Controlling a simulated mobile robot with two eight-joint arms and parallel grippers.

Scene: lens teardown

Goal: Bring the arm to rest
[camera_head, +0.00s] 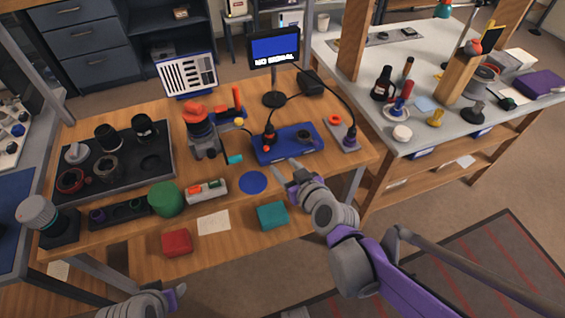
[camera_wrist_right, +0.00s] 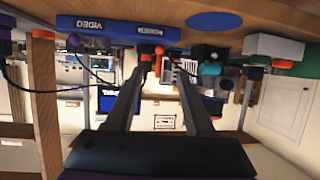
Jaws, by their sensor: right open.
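My right gripper (camera_head: 287,174) reaches in from the lower right and hangs over the front part of the wooden workbench (camera_head: 330,185). It lies just in front of the blue video unit (camera_head: 285,146) and right of the blue disc (camera_head: 253,182). In the right wrist view its two fingers (camera_wrist_right: 162,75) stand apart with nothing between them. My left arm's end (camera_head: 150,303) shows at the bottom left edge of the head view, in front of the bench. Its fingers are mostly cut off or hidden, and I cannot see it holding anything.
A black tray (camera_head: 125,187) with lens parts lies at the left of the bench. A green cylinder (camera_head: 166,199), a red box (camera_head: 177,243) and a teal box (camera_head: 272,215) are along the front. A monitor (camera_head: 273,47) stands behind. Open floor (camera_head: 270,285) lies in front.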

